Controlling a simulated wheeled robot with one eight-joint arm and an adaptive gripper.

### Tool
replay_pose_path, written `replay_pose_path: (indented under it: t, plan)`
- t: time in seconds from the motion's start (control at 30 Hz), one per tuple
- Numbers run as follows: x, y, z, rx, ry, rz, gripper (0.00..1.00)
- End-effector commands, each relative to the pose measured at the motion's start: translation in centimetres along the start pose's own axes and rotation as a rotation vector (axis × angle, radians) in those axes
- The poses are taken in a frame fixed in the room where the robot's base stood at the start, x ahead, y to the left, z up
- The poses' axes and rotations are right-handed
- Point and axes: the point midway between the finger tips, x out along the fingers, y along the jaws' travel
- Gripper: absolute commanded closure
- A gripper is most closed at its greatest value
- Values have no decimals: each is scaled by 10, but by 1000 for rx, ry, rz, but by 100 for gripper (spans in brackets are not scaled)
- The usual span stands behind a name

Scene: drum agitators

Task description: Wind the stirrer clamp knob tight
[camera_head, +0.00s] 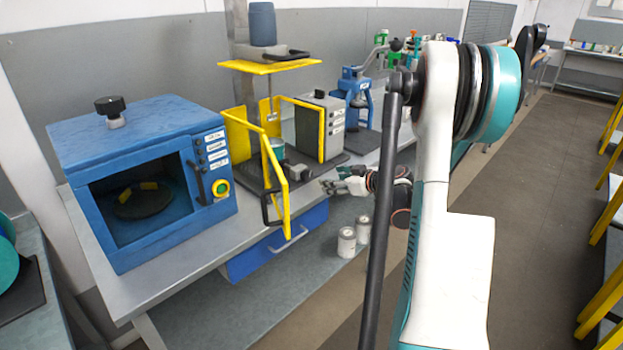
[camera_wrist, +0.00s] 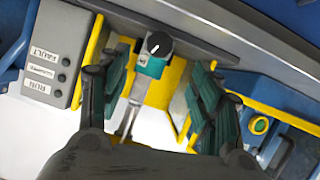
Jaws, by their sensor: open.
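In the wrist view, a black round knob (camera_wrist: 158,44) with a white pointer line shows beyond my fingertips, in front of a teal part (camera_wrist: 151,67) on a grey stem. In the head view, a small grey and black part (camera_head: 298,171) sticks out beside the teal part (camera_head: 277,147); I cannot tell whether it is that knob. My gripper (camera_head: 328,186) is at the bench's front edge, to the right of this part and apart from it. In the wrist view my gripper (camera_wrist: 155,88) is open, its dark green-padded fingers spread and empty, with the knob between their directions.
A yellow guard door (camera_head: 282,185) with a black handle stands swung out left of my gripper. A grey control box (camera_head: 322,125) stands behind. A blue cabinet (camera_head: 135,170) with its own black top knob (camera_head: 111,108) fills the bench's left. Two pale cans (camera_head: 347,242) stand below.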

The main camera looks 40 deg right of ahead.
Motion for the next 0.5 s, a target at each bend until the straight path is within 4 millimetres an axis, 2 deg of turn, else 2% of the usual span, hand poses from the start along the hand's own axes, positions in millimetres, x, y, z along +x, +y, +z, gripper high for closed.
replay_pose_path:
  t: [0.5]
  plan:
    - [98, -1, 2, 1, 2, -3, 42]
